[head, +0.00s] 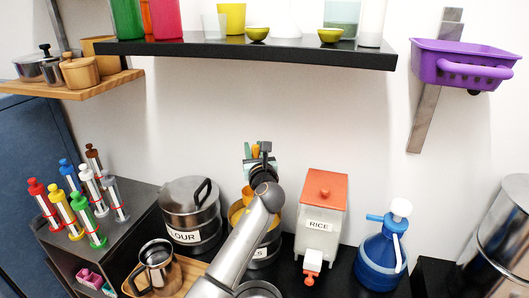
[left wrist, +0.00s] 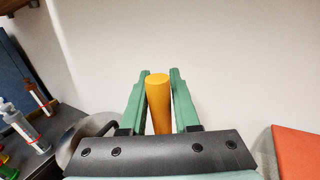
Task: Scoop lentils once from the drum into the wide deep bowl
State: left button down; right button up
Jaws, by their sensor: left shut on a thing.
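My left gripper (head: 254,150) is above the back of the counter, over a dark drum (head: 264,252) whose label ends in "S". The left wrist view shows its green fingers (left wrist: 158,85) closed on an upright orange-yellow handle (left wrist: 158,105). Orange-yellow parts (head: 247,194) also show below the gripper at the drum's mouth. My arm hides much of the drum, so I cannot tell its contents or whether a scoop end is inside. I cannot make out the wide deep bowl. My right gripper is not in view.
A flour drum (head: 191,230) stands left of the labelled drum, and a rice dispenser (head: 320,215) and blue jug (head: 382,262) stand right. A metal pitcher (head: 157,265) is at front left. A black shelf (head: 250,52) hangs above.

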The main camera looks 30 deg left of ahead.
pick_arm(q)
jog(key=shift+w+a, duration=0.1)
jog(key=shift+w, duration=0.3)
jog(key=shift+s+f+b, duration=0.1)
jog(key=shift+f+b, duration=0.75)
jog(key=shift+b, duration=0.15)
jog(key=shift+f+b, duration=3.95)
jog(key=shift+f, duration=1.65)
jog(key=shift+f+b, duration=0.45)
jog(key=shift+f, duration=0.25)
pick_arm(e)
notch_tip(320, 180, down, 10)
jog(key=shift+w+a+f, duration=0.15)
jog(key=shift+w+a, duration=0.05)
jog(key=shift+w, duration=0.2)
